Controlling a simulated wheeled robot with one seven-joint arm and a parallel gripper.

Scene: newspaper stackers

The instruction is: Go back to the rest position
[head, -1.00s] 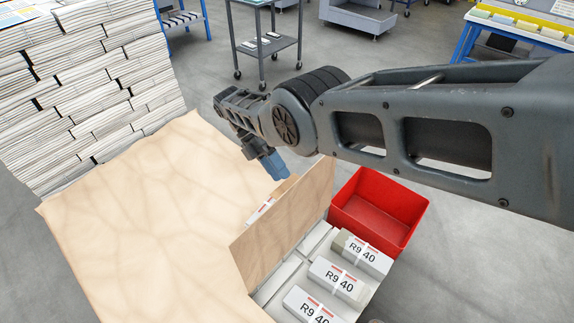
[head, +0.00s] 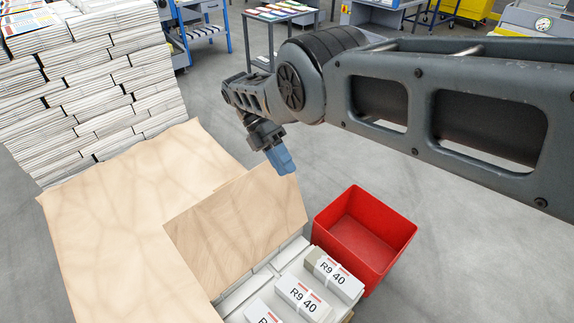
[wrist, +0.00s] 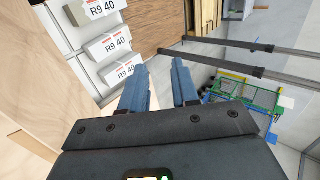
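My gripper (head: 283,160) has blue fingers and hangs just above the upper right end of a loose brown sheet (head: 240,225). In the wrist view its two fingers (wrist: 160,70) stand apart with nothing visible held between them. The loose sheet slopes over the larger brown sheet (head: 110,215) on the left. White bundles labelled "R9 40" (head: 303,298) lie to the right of the loose sheet. These bundles also show at the upper left of the wrist view (wrist: 105,45). My arm reaches in from the right.
A red bin (head: 345,255) stands right of the bundles. A tall stack of newspapers (head: 100,90) rises at the back left. A grey table (head: 275,12) with printed sheets stands behind. The grey floor at the right is free of objects.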

